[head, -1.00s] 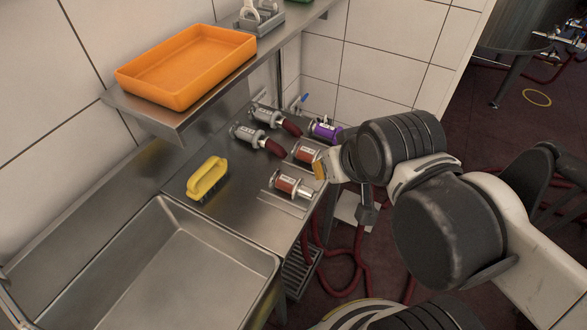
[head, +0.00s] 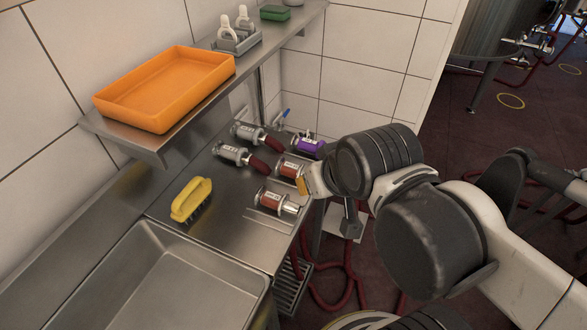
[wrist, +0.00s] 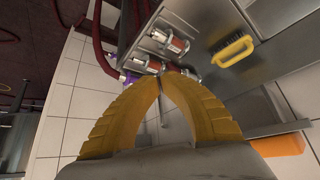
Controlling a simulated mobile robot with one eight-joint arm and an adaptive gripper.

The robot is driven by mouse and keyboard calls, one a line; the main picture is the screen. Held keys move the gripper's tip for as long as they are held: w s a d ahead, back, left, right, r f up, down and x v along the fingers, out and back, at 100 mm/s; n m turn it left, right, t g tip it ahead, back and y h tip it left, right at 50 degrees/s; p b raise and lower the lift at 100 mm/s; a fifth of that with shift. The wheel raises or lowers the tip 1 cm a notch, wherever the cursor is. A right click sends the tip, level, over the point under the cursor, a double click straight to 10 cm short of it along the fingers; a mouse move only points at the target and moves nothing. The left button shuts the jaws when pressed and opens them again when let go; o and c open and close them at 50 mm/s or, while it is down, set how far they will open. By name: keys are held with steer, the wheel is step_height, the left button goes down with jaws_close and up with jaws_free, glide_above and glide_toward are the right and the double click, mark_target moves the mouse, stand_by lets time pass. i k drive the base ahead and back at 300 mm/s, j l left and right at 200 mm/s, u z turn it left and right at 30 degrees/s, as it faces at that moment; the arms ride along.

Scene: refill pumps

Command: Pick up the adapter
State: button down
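Several adapters with metal flanges lie on the steel counter, and I cannot tell which one the task names. Two have red-brown bodies: a near one (head: 277,203) and one behind it (head: 290,170). Two are grey, each with a dark red end: one (head: 234,154) and another (head: 249,133). A purple one (head: 310,147) is at the far right. My gripper (head: 302,186) is just right of the red-brown pair. In the wrist view my yellow fingers (wrist: 160,80) converge at the tips, with nothing seen held; the near red-brown adapter (wrist: 170,42) lies beyond them.
A yellow brush (head: 191,199) lies left of the adapters, behind a steel sink (head: 150,285). A shelf with an orange tray (head: 165,95) and a grey caddy (head: 238,42) overhangs the counter's back. Red hoses (head: 345,280) lie on the floor at right.

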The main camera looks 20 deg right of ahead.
mark_target(287, 169)
steer(key=i+l+u, duration=0.15)
steer(key=l+u, duration=0.3)
steer(key=l, duration=0.3)
steer(key=l+u, duration=0.45)
steer(key=l, duration=0.3)
